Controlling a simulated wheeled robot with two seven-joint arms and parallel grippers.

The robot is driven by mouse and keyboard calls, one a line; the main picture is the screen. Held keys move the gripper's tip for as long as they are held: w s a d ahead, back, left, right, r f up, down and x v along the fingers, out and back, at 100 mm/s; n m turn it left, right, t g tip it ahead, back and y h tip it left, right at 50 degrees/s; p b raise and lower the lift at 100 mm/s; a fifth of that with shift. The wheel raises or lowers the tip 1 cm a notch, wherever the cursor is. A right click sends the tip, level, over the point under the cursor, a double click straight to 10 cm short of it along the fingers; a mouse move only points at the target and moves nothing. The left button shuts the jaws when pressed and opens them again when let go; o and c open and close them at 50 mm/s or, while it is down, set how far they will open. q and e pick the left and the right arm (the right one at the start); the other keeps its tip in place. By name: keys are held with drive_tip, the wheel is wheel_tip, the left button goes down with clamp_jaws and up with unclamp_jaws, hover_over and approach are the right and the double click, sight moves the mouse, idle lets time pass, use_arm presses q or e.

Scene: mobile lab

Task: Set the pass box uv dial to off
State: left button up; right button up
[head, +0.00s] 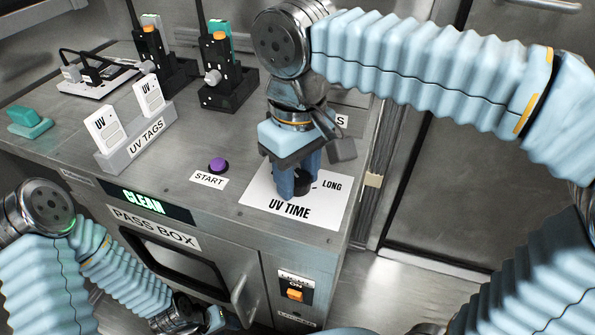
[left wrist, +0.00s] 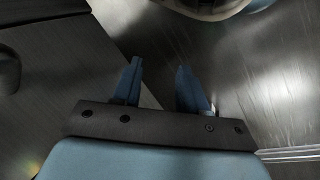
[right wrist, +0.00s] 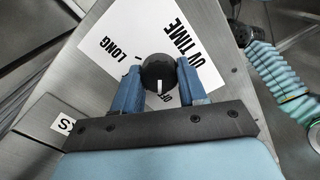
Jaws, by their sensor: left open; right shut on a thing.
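The black, round UV time dial (right wrist: 157,71) stands on the white UV TIME plate (head: 256,205) on top of the pass box (head: 190,215). My right gripper (head: 297,182) reaches down from above. Its blue fingers (right wrist: 159,80) are shut on the dial, one on each side. In the right wrist view, the dial's white pointer line points down toward my gripper, near small, partly hidden lettering that seems to read OFF. LONG is printed at another side. My left gripper (left wrist: 158,80) is open and empty, low before the pass box front.
A purple START button (head: 217,165) is left of the plate. A UV TAGS holder (head: 135,140) and black stands (head: 228,85) are farther back. The front has a lit CLEAN display (head: 146,201), a door handle (head: 245,295) and an orange switch (head: 295,295).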

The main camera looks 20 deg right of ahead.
sight(297, 177)
drive_tip(key=shift+n, duration=0.8)
drive_tip(key=o, duration=1.1)
drive_tip(key=shift+c, duration=0.2)
wheel_tip(297, 177, up, 14)
drive_tip(key=shift+f, duration=0.1)
